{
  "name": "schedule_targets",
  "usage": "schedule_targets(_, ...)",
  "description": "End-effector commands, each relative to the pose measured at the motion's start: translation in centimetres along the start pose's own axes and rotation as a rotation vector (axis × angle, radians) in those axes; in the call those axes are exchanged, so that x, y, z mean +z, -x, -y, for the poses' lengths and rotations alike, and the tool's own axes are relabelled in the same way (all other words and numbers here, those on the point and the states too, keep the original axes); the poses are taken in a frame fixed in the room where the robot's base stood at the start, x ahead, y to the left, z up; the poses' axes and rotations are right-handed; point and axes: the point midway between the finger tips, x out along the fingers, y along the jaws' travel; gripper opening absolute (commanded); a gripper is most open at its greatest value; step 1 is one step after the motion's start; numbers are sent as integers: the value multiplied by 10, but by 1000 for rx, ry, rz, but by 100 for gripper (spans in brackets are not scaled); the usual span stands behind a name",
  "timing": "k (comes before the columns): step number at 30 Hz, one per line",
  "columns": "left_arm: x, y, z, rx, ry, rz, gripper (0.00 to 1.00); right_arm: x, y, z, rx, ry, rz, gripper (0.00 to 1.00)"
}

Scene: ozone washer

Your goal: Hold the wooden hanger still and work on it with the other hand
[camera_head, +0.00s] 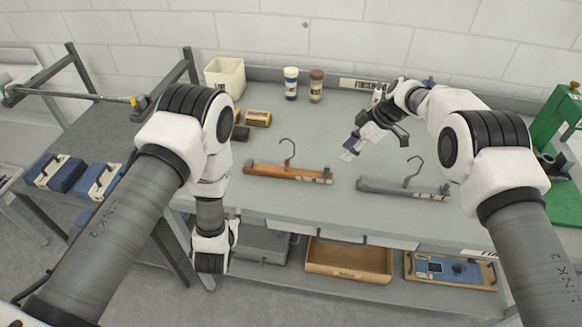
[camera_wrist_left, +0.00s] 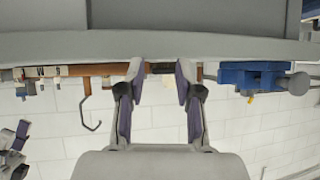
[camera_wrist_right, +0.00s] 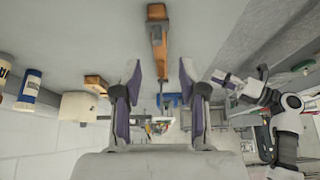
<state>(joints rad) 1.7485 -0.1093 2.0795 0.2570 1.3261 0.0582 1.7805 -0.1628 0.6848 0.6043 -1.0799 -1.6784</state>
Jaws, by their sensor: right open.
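The wooden hanger (camera_head: 285,173), an orange-brown bar with a dark hook and a pale label at its right end, lies near the table's front edge. It shows beyond the table edge in the left wrist view (camera_wrist_left: 105,69) and end-on in the right wrist view (camera_wrist_right: 158,40). My left gripper (camera_wrist_left: 159,75) is open and empty, low in front of the table, apart from the hanger; its fingers are hidden in the head view. My right gripper (camera_head: 375,143) is open and empty above the table, right of and behind the hanger; its fingers also show in the right wrist view (camera_wrist_right: 160,75).
A grey hanger (camera_head: 403,189) lies right of the wooden one. A white bin (camera_head: 225,76), two jars (camera_head: 291,84) and small wooden blocks (camera_head: 258,118) stand toward the back. A green stand (camera_head: 557,117) is at the far right. A lower shelf holds a wooden tray (camera_head: 348,277).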

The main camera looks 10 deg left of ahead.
Motion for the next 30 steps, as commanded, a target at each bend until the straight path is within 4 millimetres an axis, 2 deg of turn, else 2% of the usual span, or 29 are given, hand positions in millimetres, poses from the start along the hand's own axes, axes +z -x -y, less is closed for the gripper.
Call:
schedule_targets(1,-29,-13,-18,13,1,-121,35,0,0,0,0,0,0,42)
schedule_targets(3,-70,-23,-45,33,9,-284,35,0,0,0,0,0,0,42)
schedule_targets(6,-115,-25,-89,74,22,-470,35,0,0,0,1,0,0,42)
schedule_targets(8,-131,-23,-113,101,27,-538,35,0,0,0,1,0,0,42)
schedule_targets(10,-137,-20,-138,138,23,-565,35,0,0,0,1,0,0,42)
schedule_targets(13,-134,-16,-155,168,10,-569,35,0,0,0,1,0,0,42)
schedule_targets(17,-139,-23,-160,173,8,-568,35,0,0,0,1,0,0,42)
schedule_targets(25,-164,-64,-167,172,8,-565,35,0,0,0,1,0,0,42)
schedule_targets(30,-173,-78,-170,172,7,-564,35,0,0,0,1,0,0,42)
